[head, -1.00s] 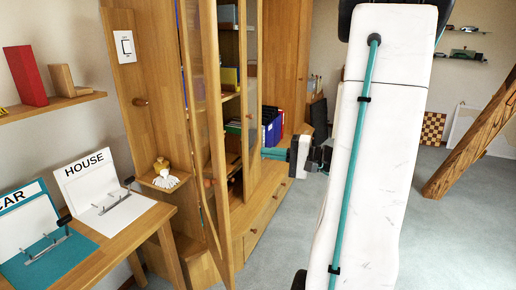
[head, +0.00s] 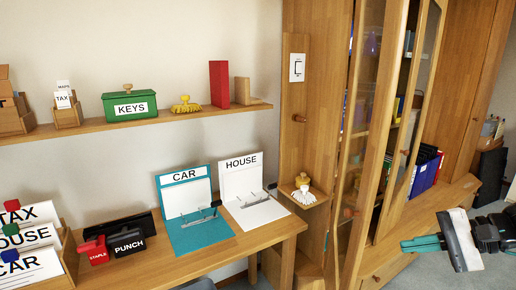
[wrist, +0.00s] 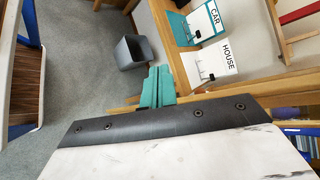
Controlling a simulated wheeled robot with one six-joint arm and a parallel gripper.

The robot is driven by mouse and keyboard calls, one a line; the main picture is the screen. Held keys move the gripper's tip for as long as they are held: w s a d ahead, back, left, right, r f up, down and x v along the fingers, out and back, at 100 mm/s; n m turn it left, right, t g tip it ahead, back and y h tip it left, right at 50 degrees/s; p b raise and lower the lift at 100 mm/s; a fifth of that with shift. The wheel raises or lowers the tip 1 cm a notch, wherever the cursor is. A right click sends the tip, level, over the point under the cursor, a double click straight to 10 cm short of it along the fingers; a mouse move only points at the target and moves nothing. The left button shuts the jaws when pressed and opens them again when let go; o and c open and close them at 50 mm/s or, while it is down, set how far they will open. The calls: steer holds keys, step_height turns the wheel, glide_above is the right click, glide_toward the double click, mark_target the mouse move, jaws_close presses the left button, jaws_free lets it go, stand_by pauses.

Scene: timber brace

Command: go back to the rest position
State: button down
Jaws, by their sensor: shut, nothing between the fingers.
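My gripper (head: 424,243) is at the right of the head view, in front of the cabinet's lower drawers. Its teal fingers are together and hold nothing. In the wrist view the teal fingers (wrist: 157,88) also lie side by side with nothing between them. Part of my arm runs out of the head view at the right edge.
The cabinet's glass door (head: 408,120) stands open near my gripper. A wooden desk (head: 250,240) holds the CAR board (head: 190,235) and HOUSE board (head: 258,213). A wall shelf (head: 150,122) is above it. A grey bin (wrist: 131,52) stands on open floor.

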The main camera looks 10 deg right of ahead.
steer(key=s+a+r+n+g+h, duration=0.3)
steer(key=s+a+n+h, duration=0.1)
steer(key=a+n+h, duration=0.1)
steer(key=s+a+r+n+g+h, duration=0.2)
steer(key=s+a+r+n+h, duration=0.1)
steer(key=a+n, duration=0.4)
steer(key=s+a+h, duration=0.1)
steer(key=a+h, duration=0.1)
steer(key=a, duration=0.1)
steer(key=shift+a+n+g, duration=0.15)
steer(key=shift+n+g, duration=0.15)
steer(key=shift+g, duration=0.1)
steer(key=c, duration=2.1)
jaws_free()
steer(key=shift+s, duration=0.1)
steer(key=shift+c, duration=0.2)
